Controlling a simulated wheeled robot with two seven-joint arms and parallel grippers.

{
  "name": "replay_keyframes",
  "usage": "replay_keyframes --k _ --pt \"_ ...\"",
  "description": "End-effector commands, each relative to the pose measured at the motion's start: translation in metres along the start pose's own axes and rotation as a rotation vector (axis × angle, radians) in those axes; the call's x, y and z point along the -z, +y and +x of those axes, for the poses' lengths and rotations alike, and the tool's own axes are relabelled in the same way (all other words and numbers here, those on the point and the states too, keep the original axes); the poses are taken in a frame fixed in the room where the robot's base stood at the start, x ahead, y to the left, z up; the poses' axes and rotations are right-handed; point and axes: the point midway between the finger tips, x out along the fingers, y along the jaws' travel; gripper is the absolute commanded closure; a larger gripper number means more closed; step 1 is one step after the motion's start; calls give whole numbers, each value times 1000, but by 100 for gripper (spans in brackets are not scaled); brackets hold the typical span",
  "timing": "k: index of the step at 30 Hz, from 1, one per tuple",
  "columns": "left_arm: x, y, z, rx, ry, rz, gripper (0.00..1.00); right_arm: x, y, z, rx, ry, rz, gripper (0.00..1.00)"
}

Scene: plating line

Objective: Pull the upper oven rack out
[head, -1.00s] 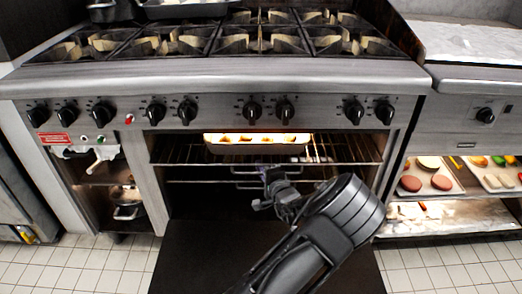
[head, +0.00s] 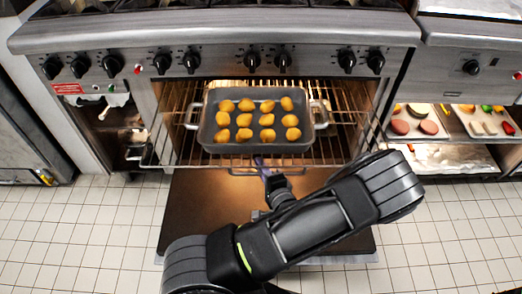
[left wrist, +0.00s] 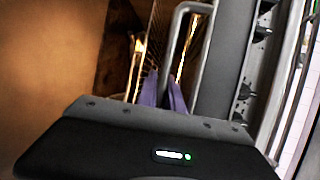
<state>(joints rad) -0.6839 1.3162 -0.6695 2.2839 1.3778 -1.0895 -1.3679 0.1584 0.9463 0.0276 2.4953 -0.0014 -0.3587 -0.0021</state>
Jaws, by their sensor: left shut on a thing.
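The upper oven rack (head: 335,150) is pulled well forward out of the oven. It carries a dark roasting pan (head: 204,132) with loop handles and rows of golden round pieces of food. My left gripper (head: 262,168) is shut at the rack's front edge, on its handle (head: 238,172). In the left wrist view, the purple fingertips of the left gripper (left wrist: 163,90) are beside a bent metal bar (left wrist: 180,18), the rack handle. The exact grip is partly hidden in both views. My right gripper is not in view.
The oven door (head: 205,215) is folded down, below the rack. Control knobs (head: 252,62) line the panel above. Trays of food (head: 415,122) stand in the shelf at right. The tiled floor (head: 80,230) is clear in front.

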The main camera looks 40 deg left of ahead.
Motion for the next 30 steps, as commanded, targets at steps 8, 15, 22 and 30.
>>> replay_keyframes --k 8,15,22,30 --pt "-5 2 -11 1 -2 -1 100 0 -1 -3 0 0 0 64" --pt "-5 2 -11 1 -2 -1 100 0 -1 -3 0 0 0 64" --pt "-4 2 -11 0 -1 -1 80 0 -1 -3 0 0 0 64" --pt "-4 2 -16 -1 1 -1 80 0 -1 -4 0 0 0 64"
